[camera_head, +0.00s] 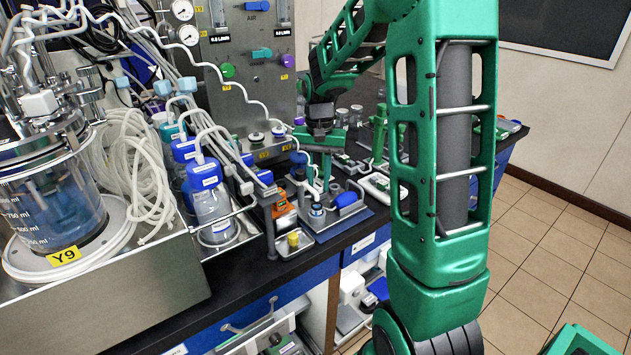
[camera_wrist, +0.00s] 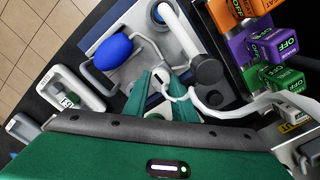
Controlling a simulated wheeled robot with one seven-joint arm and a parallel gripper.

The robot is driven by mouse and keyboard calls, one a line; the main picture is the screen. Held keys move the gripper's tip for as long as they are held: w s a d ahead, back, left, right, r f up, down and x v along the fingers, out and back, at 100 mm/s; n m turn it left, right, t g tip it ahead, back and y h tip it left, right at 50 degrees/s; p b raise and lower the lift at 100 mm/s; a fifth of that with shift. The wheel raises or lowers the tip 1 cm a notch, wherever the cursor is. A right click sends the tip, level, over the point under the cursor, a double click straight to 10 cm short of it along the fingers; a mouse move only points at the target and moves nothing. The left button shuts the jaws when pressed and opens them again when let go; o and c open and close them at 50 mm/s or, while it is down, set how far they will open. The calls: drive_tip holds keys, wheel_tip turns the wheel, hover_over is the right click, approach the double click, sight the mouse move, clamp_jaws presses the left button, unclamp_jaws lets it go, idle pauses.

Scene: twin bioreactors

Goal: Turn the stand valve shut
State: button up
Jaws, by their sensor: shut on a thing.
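My gripper (camera_wrist: 157,82) shows in the wrist view with its two green fingers close together over the sampling stand. In the head view my gripper (camera_head: 326,176) points down at the stand (camera_head: 338,226), behind its capped vial (camera_head: 317,210). The fingers are shut on the stand valve, which they mostly hide; which way its handle is turned I cannot tell. A blue bulb (camera_wrist: 113,51) sits on the stand beside the fingers and also shows in the head view (camera_head: 346,199).
Orange, purple and green tags (camera_wrist: 268,44) marked OFF stand close at the right in the wrist view. Blue-capped bottles (camera_head: 208,190) and a glass vessel (camera_head: 50,200) stand left in the head view. White trays (camera_wrist: 70,90) lie on the bench's other side.

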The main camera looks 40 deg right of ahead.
sight(318, 184)
drive_tip(key=o, duration=1)
drive_tip(key=shift+o, duration=0.2)
wheel_tip(318, 184, up, 11)
drive_tip(key=shift+f, duration=0.15)
drive_tip(key=s+a+f+n, duration=0.1)
drive_tip(key=s+f, duration=0.2)
drive_tip(key=s, duration=1.1)
drive_tip(key=s+a+f+n, duration=0.1)
drive_tip(key=s+f, duration=0.2)
drive_tip(key=s, duration=1.2)
drive_tip(key=shift+s+a+f, duration=0.15)
drive_tip(key=shift+s+a, duration=0.1)
drive_tip(key=shift+s, duration=0.05)
